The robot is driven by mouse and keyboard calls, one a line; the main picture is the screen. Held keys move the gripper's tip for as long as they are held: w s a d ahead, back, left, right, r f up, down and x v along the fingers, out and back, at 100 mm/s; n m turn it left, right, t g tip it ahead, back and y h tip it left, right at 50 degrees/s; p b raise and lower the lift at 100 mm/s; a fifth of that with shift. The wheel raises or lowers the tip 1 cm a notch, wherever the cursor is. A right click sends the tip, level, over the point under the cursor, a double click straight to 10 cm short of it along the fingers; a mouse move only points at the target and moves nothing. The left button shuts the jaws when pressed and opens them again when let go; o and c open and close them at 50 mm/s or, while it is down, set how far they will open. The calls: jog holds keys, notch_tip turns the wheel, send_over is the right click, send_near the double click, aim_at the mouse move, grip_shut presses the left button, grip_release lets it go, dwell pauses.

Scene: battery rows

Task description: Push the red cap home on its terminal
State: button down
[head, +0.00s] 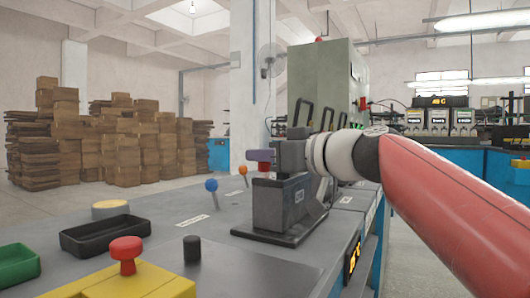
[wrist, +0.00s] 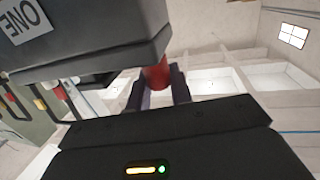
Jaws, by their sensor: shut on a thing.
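My gripper (head: 264,156) is at the end of my arm, in the middle of the head view, beside the upper part of a dark grey block on a flat base (head: 275,208). In the wrist view its two purplish fingers (wrist: 162,92) are shut on the red cap (wrist: 157,75). The cap shows as a small red patch (head: 264,167) below the fingers in the head view. In the wrist view the cap's far end meets the edge of a dark block labelled "ONE" (wrist: 95,38). The terminal is hidden; I cannot tell whether the cap touches it.
On the grey bench are a blue-knobbed lever (head: 211,185), an orange-knobbed lever (head: 243,170), a black tray (head: 105,246), a green tray (head: 18,278), a black peg (head: 192,248) and a red button (head: 126,250) on a yellow base (head: 150,286). Bench surface left of the block is partly clear.

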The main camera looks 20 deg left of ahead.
jog(key=shift+f, duration=0.5)
dwell(1.1)
jog(key=c, duration=1.2)
grip_release()
jog(key=shift+o, duration=0.4)
jog(key=o, duration=0.4)
jog(key=shift+r, duration=0.1)
jog(key=shift+r+p, duration=2.6)
jog(key=shift+r, duration=0.85)
